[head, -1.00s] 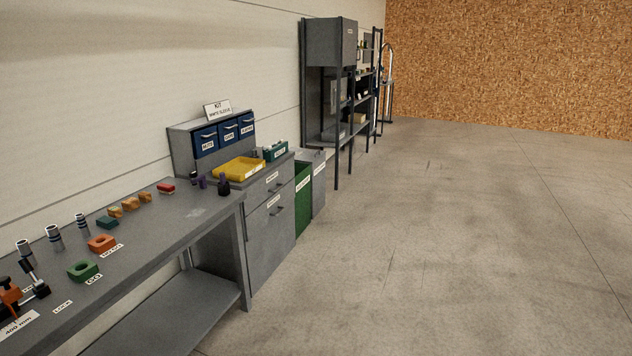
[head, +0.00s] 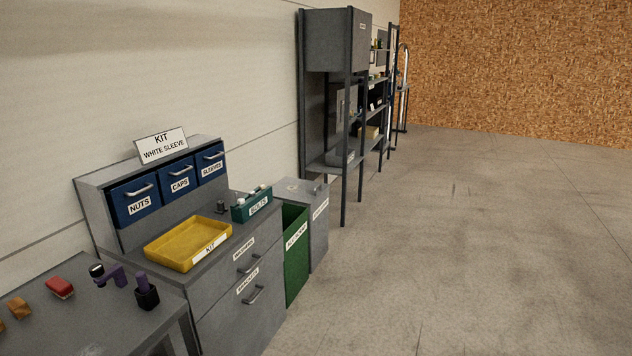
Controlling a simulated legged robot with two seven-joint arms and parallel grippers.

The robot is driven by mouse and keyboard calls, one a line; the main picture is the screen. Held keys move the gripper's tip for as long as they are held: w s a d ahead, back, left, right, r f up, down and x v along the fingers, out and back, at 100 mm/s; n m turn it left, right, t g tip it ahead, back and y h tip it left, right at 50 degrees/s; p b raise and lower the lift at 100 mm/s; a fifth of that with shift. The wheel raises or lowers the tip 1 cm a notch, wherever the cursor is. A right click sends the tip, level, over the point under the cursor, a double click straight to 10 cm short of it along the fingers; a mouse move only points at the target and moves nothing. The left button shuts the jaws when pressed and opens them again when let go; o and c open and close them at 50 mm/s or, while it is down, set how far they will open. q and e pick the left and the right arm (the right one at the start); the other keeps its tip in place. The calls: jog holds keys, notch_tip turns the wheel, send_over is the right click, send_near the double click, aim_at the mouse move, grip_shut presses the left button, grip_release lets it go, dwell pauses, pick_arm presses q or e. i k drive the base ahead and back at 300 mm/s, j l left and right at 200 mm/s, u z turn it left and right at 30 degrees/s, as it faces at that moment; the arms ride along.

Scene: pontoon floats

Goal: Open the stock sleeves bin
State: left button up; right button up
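The blue bin labelled SLEEVES (head: 211,163) is the rightmost of three blue bins in a grey rack on top of a grey cabinet. Its front sits flush with its neighbours and it looks shut, with a light handle across its upper front. The NUTS bin (head: 135,201) and the CAPS bin (head: 179,180) are to its left. A sign (head: 161,145) reading KIT WHITE SLEEVE stands on the rack. Neither of my grippers shows in the head view.
A yellow KIT tray (head: 187,243) and a teal BOLTS box (head: 252,206) lie on the cabinet (head: 241,294) before the rack. A workbench (head: 92,308) is at lower left. A green bin (head: 296,253), a grey bin (head: 319,223) and shelving (head: 344,130) stand beyond. The floor at right is clear.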

aim_at(209, 163)
jog(key=i+u, duration=0.1)
jog(key=i, duration=0.55)
jog(key=i+l+u, duration=0.1)
jog(key=i, duration=0.5)
jog(key=i+l+u, duration=0.1)
jog(key=i, duration=0.55)
jog(key=l, duration=0.1)
